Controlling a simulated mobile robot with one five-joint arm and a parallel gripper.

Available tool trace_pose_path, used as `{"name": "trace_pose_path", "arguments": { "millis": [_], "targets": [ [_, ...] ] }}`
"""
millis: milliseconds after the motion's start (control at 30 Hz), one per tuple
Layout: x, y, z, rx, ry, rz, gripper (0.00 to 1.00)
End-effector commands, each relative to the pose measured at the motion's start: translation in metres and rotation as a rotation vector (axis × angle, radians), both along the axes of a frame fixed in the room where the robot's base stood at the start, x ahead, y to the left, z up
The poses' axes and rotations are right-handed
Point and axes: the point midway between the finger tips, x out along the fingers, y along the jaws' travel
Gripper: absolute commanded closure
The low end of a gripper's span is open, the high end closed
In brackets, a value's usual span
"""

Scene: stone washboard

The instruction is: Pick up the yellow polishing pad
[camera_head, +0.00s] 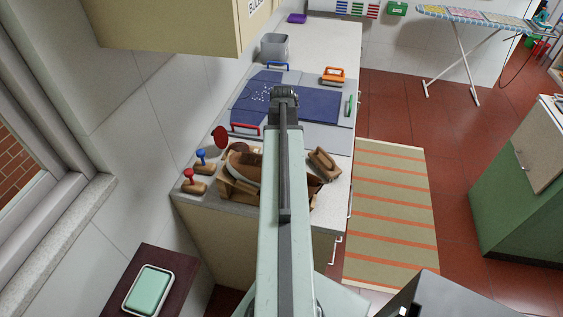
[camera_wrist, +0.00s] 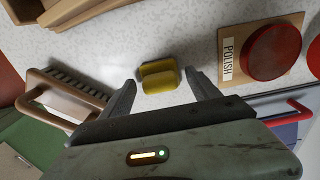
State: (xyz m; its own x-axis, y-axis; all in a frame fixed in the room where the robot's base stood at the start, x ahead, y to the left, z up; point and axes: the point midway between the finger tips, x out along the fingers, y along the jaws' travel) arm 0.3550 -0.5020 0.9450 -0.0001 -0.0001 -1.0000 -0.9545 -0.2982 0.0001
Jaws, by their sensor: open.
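The yellow polishing pad (camera_wrist: 158,76) lies on the speckled white counter in the wrist view. It looks like a small, rounded yellow block with a groove across it. My gripper (camera_wrist: 160,86) is open, with one finger on each side of the pad. The fingers appear apart from the pad; I cannot tell the height between them and the counter. In the head view my arm covers that part of the counter, so the pad and the fingertips are hidden there.
A red handle (camera_wrist: 290,110) is at the lower right. In the head view, a wooden rack (camera_head: 238,188) and a blue mat (camera_head: 315,105) occupy the counter.

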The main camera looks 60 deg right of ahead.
Motion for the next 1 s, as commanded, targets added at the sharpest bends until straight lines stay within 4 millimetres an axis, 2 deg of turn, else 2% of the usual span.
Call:
{"name": "trace_pose_path", "arguments": {
  "millis": [33, 267, 533, 667, 767, 1000],
  "targets": [
    [0.0, 0.0, 0.001, 0.0, 0.0, 0.0, 0.29],
    [0.0, 0.0, 0.001, 0.0, 0.0, 0.001, 0.93],
    [0.001, 0.0, 0.001, 0.0, 0.0, 0.001, 0.94],
    [0.001, 0.0, 0.009, 0.0, 0.0, 0.002, 0.94],
    [0.001, 0.001, 0.022, 0.0, 0.0, 0.002, 0.94],
    [0.001, 0.001, 0.073, 0.0, 0.0, 0.002, 0.94]
  ]
}}
